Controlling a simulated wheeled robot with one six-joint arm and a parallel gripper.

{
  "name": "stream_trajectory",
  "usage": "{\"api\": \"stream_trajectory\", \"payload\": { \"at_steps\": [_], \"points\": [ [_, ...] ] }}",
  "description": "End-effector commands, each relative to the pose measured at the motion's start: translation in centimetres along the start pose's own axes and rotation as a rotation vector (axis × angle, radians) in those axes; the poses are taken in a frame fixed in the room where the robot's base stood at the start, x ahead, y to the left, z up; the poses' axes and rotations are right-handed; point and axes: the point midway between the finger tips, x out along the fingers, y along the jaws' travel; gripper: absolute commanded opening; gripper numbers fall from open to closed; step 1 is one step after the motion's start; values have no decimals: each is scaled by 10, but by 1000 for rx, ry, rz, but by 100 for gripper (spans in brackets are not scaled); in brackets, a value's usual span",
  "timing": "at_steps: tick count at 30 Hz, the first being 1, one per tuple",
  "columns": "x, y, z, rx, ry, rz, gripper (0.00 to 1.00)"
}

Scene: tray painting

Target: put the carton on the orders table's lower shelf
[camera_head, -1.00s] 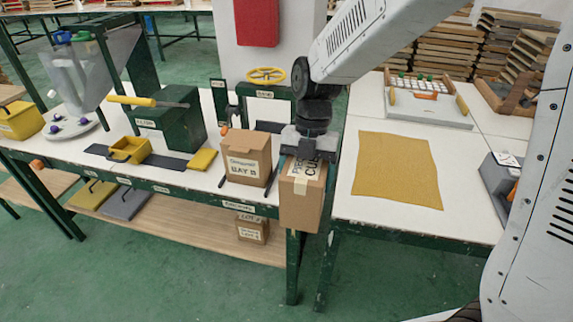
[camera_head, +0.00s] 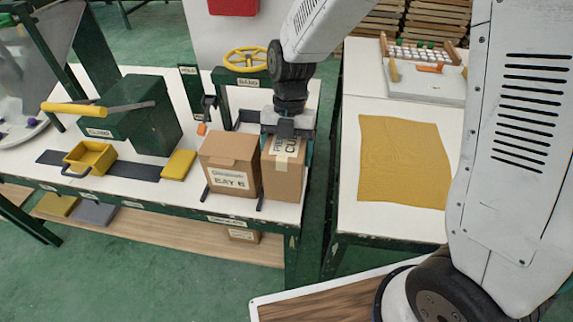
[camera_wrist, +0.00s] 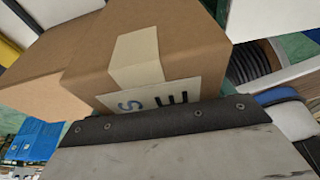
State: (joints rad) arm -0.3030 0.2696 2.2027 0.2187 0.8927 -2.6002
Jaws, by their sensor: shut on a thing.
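My gripper (camera_head: 288,128) is shut on the top of a brown carton (camera_head: 283,178) with a pale tape strip and a partly hidden printed label. The carton is upright at the right end of the long table (camera_head: 312,110), right beside another brown carton marked BAY B (camera_head: 228,180). I cannot tell whether the held carton rests on the top or hangs just above it. In the wrist view the held carton (camera_wrist: 195,45) fills the middle, against the dark gripper edge (camera_wrist: 160,120). The table's wooden lower shelf (camera_head: 170,237) bears a small carton (camera_head: 243,235), mostly hidden under the top.
A green box (camera_head: 145,115), a yellow bin (camera_head: 90,158) and a yellow block (camera_head: 179,164) stand left on the top. A yellow wheel (camera_head: 247,60) stands behind. A second table with a yellow cloth (camera_head: 403,160) is at right, across a narrow gap.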

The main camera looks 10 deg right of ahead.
Motion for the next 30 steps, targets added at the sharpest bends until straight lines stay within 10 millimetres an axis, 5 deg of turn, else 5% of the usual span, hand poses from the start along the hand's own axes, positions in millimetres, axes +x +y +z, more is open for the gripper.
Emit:
{"api": "stream_trajectory", "payload": {
  "at_steps": [12,22,23,24,25,30],
  "points": [
    [40,-1,12,3,1,0,39],
    [42,-1,13,3,-1,1,39],
    [43,-1,13,3,-1,1,83],
    [43,-1,13,2,-1,1,94],
    [43,-1,13,2,-1,1,100],
    [42,-1,12,2,-1,1,100]
  ]
}}
